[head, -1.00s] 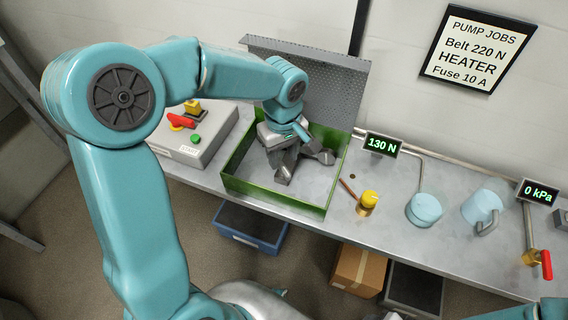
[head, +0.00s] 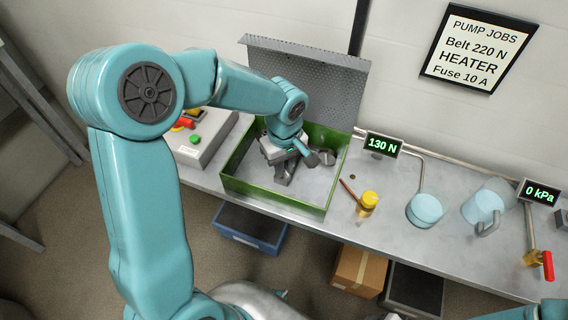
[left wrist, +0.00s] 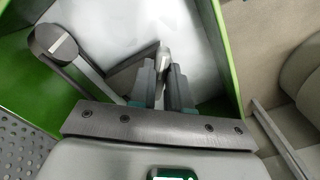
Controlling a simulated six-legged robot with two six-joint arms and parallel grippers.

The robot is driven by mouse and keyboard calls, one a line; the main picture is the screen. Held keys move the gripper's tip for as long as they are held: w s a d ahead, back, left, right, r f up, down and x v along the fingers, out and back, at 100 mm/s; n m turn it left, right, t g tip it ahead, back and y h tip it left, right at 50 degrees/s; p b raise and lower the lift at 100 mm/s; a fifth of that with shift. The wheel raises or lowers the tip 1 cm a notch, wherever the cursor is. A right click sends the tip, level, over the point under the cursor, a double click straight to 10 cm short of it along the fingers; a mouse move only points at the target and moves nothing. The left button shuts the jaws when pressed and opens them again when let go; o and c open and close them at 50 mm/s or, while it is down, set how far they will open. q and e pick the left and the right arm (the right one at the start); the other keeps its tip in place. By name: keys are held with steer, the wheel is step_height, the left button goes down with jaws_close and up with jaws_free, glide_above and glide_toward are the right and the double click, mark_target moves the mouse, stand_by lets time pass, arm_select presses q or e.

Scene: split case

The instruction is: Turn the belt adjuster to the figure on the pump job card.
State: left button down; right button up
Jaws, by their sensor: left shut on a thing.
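The pump job card (head: 466,48) on the wall reads Belt 220 N, HEATER, Fuse 10 A. My left gripper (head: 285,172) reaches down into the open case. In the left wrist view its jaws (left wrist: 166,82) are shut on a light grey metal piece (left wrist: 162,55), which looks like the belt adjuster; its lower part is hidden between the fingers. Beside it is a grey arm with a round pivot (left wrist: 56,43). My right gripper is not in view.
The case's perforated lid (head: 310,80) stands open behind. A grey box (head: 195,150) with red and green controls is left of the case. A yellow-topped brass part (head: 368,201), clear vessels (head: 425,210) and a 0 kPa display (head: 538,191) are to its right.

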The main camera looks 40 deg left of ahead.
arm_select(q)
steer(key=m+b, duration=0.1)
steer(key=m, duration=0.3)
steer(key=shift+a, duration=0.1)
steer(key=m, duration=0.4)
steer(key=shift+s+a+r+m, duration=0.1)
steer(key=shift+a+m, duration=0.05)
steer(key=shift+m, duration=0.15)
steer(key=m, duration=0.4)
steer(key=shift+a+m, duration=0.15)
steer(key=shift+m, duration=0.15)
steer(key=shift+a+m+p, duration=0.15)
steer(key=shift+m+p, duration=0.3)
steer(key=shift+m, duration=1.75)
steer(key=c, duration=1.1)
jaws_free()
step_height(320, 180, up, 16)
steer(key=shift+r+p, duration=0.2)
steer(key=shift+p, duration=0.45)
